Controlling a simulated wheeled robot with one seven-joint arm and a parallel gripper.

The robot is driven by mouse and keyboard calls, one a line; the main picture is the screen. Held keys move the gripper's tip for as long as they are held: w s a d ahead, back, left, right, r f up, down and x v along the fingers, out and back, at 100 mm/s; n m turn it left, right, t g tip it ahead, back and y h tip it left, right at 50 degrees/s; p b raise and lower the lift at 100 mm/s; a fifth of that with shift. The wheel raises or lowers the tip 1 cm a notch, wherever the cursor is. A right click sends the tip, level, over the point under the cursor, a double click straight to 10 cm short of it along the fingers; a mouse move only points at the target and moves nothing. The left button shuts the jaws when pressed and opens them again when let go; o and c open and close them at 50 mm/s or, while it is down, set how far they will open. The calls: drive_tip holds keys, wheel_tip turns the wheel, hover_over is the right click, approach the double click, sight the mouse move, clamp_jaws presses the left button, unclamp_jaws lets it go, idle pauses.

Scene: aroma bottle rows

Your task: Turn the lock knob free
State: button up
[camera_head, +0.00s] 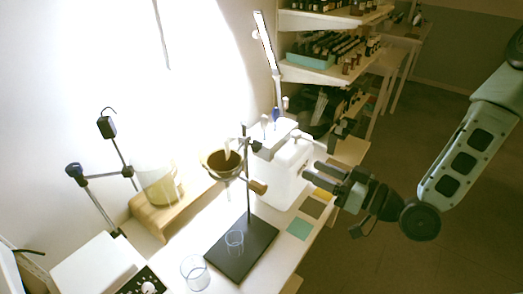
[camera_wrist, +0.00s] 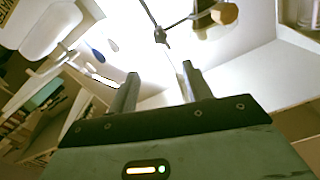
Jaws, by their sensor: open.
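A brown knob (camera_head: 258,187) sticks out sideways from the rod of the lab stand, and is probably the lock knob. The stand's dark base (camera_head: 241,249) lies on the white table, and its ring holds a brown funnel (camera_head: 222,162). My gripper (camera_head: 318,172) is open and empty to the right of the knob, apart from it, beside the white box. In the wrist view my open fingers (camera_wrist: 160,72) point toward the table area.
A white box (camera_head: 285,170) stands behind the stand. A beaker (camera_head: 158,185) sits on a wooden riser (camera_head: 160,222). Coloured squares (camera_head: 300,229) lie along the right edge; open floor lies beyond.

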sight(260, 146)
drive_tip(key=p+x, duration=0.1)
drive_tip(key=x, duration=1.3)
drive_tip(key=shift+a+r, duration=0.1)
drive_tip(key=shift+p+x, duration=0.4)
drive_tip(key=shift+x, duration=0.45)
drive_tip(key=c, duration=1)
